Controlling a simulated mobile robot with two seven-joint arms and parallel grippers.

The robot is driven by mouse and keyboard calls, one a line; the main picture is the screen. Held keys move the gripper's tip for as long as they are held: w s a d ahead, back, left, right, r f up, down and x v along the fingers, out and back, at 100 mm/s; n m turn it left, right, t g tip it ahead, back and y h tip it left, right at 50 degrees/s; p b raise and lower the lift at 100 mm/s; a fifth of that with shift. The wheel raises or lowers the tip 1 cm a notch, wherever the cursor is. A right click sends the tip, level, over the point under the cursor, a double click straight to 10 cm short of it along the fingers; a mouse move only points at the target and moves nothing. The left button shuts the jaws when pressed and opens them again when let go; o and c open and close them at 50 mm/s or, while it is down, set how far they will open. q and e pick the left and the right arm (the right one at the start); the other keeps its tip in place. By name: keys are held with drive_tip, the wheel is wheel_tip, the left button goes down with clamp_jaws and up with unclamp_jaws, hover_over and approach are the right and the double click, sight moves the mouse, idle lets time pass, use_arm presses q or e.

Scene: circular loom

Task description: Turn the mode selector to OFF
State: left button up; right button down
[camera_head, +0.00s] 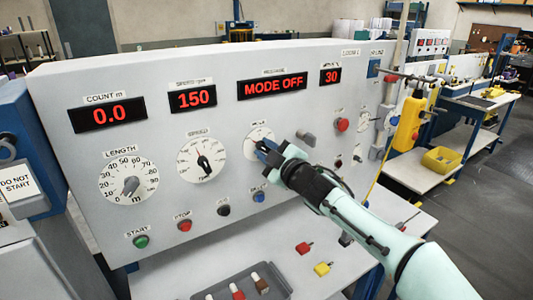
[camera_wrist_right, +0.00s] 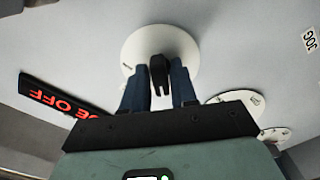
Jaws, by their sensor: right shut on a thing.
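The mode selector has a round white dial (camera_head: 257,132) on the grey panel, below a red display (camera_head: 272,86) that reads "MODE OFF". My right gripper (camera_head: 266,148) is at this dial and covers its knob in the head view. In the right wrist view the black knob (camera_wrist_right: 159,74) sits between the two dark fingers of the right gripper (camera_wrist_right: 158,88), which is shut on it. The dial (camera_wrist_right: 140,48) shows behind. The exact pointing of the knob against the dial's marks is hard to read. My left gripper is not in view.
To the left on the panel are the speed dial (camera_head: 202,160) and the length dial (camera_head: 128,182). A row of buttons, with green start (camera_head: 141,242) and red stop (camera_head: 185,226), runs below. A grey tray (camera_head: 215,288) and loose coloured parts lie on the bench.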

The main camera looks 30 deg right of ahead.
drive_tip(key=c, duration=1.1)
unclamp_jaws()
drive_tip(key=shift+s+d, duration=0.15)
drive_tip(key=shift+s, duration=1.6)
drive_tip(key=shift+s+d, duration=0.1)
drive_tip(key=shift+s, duration=1.65)
